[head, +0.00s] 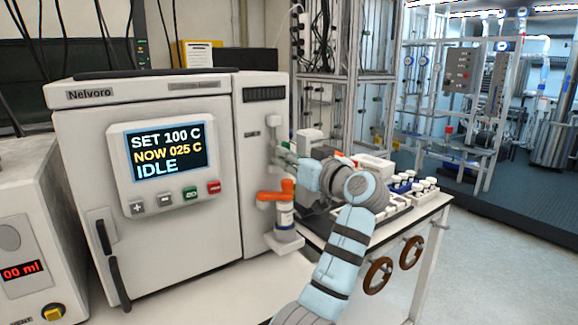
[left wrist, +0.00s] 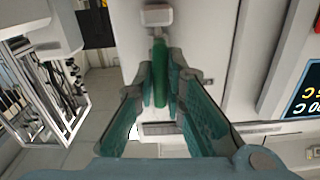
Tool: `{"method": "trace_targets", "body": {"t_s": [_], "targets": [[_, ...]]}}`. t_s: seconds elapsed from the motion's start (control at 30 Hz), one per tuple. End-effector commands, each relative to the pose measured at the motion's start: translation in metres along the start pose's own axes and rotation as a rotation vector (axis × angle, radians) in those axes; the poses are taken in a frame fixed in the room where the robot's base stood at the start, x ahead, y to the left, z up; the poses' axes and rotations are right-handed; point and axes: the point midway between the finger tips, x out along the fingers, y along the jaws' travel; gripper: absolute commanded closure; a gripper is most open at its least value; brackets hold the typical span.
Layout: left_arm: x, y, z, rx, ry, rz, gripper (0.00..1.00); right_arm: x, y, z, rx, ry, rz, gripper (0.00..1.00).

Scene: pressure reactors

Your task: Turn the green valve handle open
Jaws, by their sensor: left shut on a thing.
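The green valve handle (left wrist: 160,72) shows in the left wrist view as a green bar coming down from a pale fitting (left wrist: 157,16). My left gripper (left wrist: 159,98) has its teal fingers on either side of the handle and is shut on it. There the fingers mostly hide the handle. My right gripper is not in view.
The reactor display (head: 168,150) reads SET 100 C, NOW 025 C, IDLE. A bench (head: 425,215) with trays of small white-capped containers stands to the right. Open floor (head: 500,245) lies beyond it.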

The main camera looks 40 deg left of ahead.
Motion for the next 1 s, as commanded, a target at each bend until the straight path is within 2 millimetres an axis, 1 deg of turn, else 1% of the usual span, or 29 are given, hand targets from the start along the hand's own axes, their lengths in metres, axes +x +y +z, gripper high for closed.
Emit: {"method": "trace_targets", "body": {"t_s": [0.03, 0.23, 0.7, 0.73, 0.83, 1.0], "targets": [[0.0000, 0.0001, 0.0011, -0.017, 0.001, 0.000, 1.00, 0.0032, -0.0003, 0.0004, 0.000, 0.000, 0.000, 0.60], [0.0000, 0.0001, -0.0001, -0.071, 0.001, 0.000, 1.00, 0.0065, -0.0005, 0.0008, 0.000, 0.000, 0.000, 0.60], [0.0000, 0.0001, -0.0010, -0.085, 0.001, 0.001, 1.00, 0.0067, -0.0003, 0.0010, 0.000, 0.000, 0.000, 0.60], [0.0000, 0.0001, -0.0010, -0.085, 0.001, 0.001, 0.86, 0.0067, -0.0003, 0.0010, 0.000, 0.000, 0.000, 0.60], [0.0000, 0.0000, -0.0008, -0.084, 0.001, 0.000, 0.70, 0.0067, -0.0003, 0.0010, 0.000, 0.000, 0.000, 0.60], [0.0000, 0.0000, -0.0005, -0.083, 0.001, 0.000, 0.69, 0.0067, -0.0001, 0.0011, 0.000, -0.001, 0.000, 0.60]]}}
